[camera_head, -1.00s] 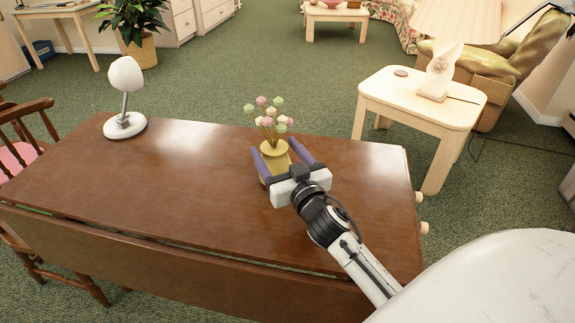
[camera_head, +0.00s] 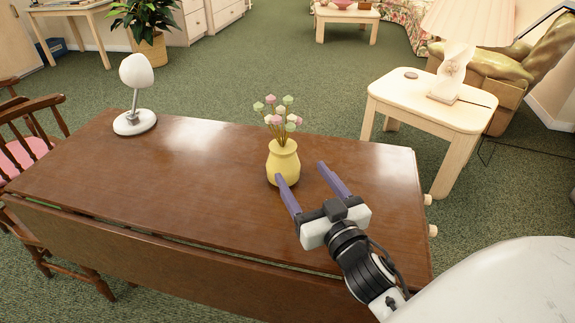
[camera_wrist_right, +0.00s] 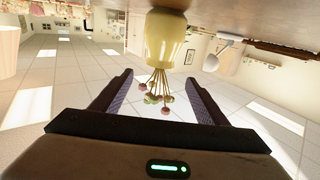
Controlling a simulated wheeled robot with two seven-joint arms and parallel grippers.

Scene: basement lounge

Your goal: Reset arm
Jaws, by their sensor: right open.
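My right gripper (camera_head: 309,187) is open and empty over the brown wooden table (camera_head: 190,195), with its two purple fingers spread. A yellow vase (camera_head: 284,165) with pink, white and green flowers (camera_head: 277,112) stands upright on the table, beyond the gripper and a little to its left. The left finger's tip overlaps the vase's lower edge in the head view; I cannot tell if they touch. In the right wrist view the vase (camera_wrist_right: 165,38) appears upside down, ahead of the fingers (camera_wrist_right: 150,95). My left gripper is not in view.
A white lamp (camera_head: 136,92) stands at the table's far left. A wooden chair (camera_head: 28,140) is at the left edge. A pale side table (camera_head: 432,98) with a lamp (camera_head: 455,70) stands at the right. The table's middle and left surface is clear.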

